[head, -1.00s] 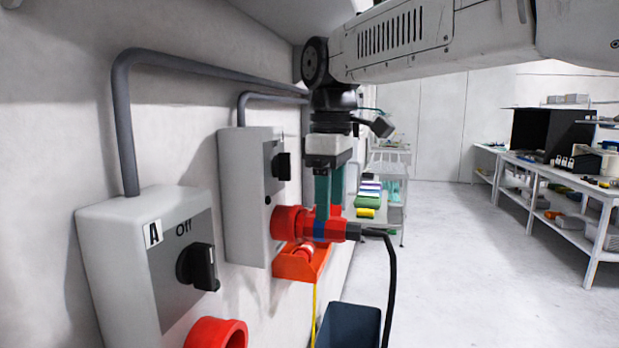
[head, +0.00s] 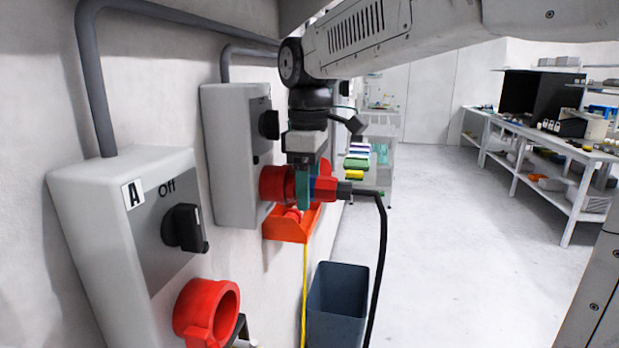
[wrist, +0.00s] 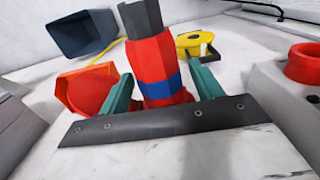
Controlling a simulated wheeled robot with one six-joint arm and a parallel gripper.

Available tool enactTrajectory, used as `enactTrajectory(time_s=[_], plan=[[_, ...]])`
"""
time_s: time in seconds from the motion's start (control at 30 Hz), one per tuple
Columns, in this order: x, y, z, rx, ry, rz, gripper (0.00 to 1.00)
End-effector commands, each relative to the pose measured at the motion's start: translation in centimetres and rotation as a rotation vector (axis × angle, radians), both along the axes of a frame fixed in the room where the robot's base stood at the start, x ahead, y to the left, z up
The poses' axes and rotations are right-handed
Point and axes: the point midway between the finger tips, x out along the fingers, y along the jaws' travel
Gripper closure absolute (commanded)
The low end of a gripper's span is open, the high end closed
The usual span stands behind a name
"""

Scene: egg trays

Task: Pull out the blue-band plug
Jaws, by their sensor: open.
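The blue-band plug (head: 326,189) is red with a blue ring and a dark cable end. It lies level in front of the red socket (head: 276,184) on the second grey switch box (head: 228,150). I cannot tell how deep it sits. In the wrist view the plug (wrist: 152,58) and its blue band show between my two green fingers. My gripper (head: 304,188) hangs over the plug from above, open, with one finger on each side. In the wrist view small gaps show between the fingers and the plug.
Switch box A (head: 130,190), marked Off, has an empty red socket (head: 207,312) close by. An orange holder (head: 291,225) is below the plug. A black cable (head: 381,250) hangs down past a dark blue bin (head: 338,300). The floor to the right is clear.

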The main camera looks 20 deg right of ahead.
Motion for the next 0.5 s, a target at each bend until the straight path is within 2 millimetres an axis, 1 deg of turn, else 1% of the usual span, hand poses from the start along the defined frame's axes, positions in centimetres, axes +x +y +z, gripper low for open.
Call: enactTrajectory(time_s=[0.1,0.17,0.2,0.27,0.3,0.33,0.5], plan=[[0.0,0.03,0.01,0.0,0.0,0.0,0.35],[0.0,0.03,0.01,0.0,0.0,0.0,0.52],[0.0,0.03,0.01,0.0,0.0,0.0,0.63],[-0.01,0.03,0.02,0.0,0.0,0.0,0.8],[-0.01,0.03,0.02,0.0,0.0,0.0,0.91],[-0.01,0.03,0.02,0.0,0.0,0.0,0.92],[-0.06,-0.04,0.06,0.0,0.0,0.0,0.92]])
